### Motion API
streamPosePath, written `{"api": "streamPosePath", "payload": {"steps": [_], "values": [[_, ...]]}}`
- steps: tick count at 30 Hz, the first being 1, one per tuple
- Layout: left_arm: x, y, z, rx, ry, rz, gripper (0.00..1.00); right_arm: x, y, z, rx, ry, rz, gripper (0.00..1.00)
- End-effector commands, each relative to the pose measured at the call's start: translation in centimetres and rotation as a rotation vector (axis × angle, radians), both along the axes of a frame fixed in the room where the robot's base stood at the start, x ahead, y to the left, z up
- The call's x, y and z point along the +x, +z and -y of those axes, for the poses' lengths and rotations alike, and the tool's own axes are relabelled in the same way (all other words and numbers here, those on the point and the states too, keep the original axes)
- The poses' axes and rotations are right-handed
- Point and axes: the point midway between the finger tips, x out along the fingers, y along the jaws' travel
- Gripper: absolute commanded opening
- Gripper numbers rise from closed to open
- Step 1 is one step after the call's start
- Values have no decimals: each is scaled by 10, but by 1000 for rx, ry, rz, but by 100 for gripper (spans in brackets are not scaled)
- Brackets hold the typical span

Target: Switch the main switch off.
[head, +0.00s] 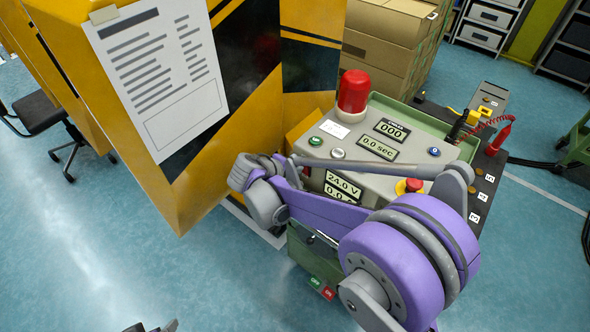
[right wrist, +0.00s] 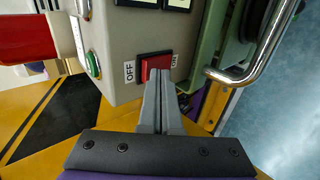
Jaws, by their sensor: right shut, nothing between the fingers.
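The main switch (right wrist: 148,62) is a red rocker on the grey control box (right wrist: 116,66) in the right wrist view. An OFF label (right wrist: 129,72) is on its left and an ON label (right wrist: 174,61) on its right. My right gripper (right wrist: 158,75) is shut and empty, its fingertips at the switch's lower edge and covering part of it. I cannot tell whether they touch it. In the head view the control box (head: 340,153) stands behind my purple right arm, and the switch is hidden. Small grey parts at the bottom edge may be my left gripper (head: 150,327).
A red beacon (head: 354,90) and a red emergency button (head: 414,184) stand on the box. A yellow-black cabinet (head: 245,125) is close on the left. In the right wrist view a metal handle (right wrist: 245,75) is right of the switch, and a green button (right wrist: 93,65) is left.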

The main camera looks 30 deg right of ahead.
Motion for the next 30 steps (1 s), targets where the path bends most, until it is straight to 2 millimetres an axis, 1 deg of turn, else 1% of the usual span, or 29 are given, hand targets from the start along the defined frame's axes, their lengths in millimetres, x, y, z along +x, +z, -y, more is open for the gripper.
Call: {"api": "streamPosePath", "payload": {"steps": [4, 6, 11, 23, 30], "values": [[2, 10, 0, 0, 0, 4, 83, 3, 7, 10, 68, -6, -29, 0], [1, 7, 0, 0, 0, 3, 83, 2, 3, 7, 62, -2, -27, 0], [1, 7, 0, 0, 0, 2, 83, 3, 3, 7, 61, -2, -27, 0], [3, 18, 0, 0, 0, 7, 83, 2, 19, 7, 61, -2, -27, 0], [3, 18, 0, 0, 0, 7, 83, 2, 19, 6, 61, -1, -28, 0]]}}
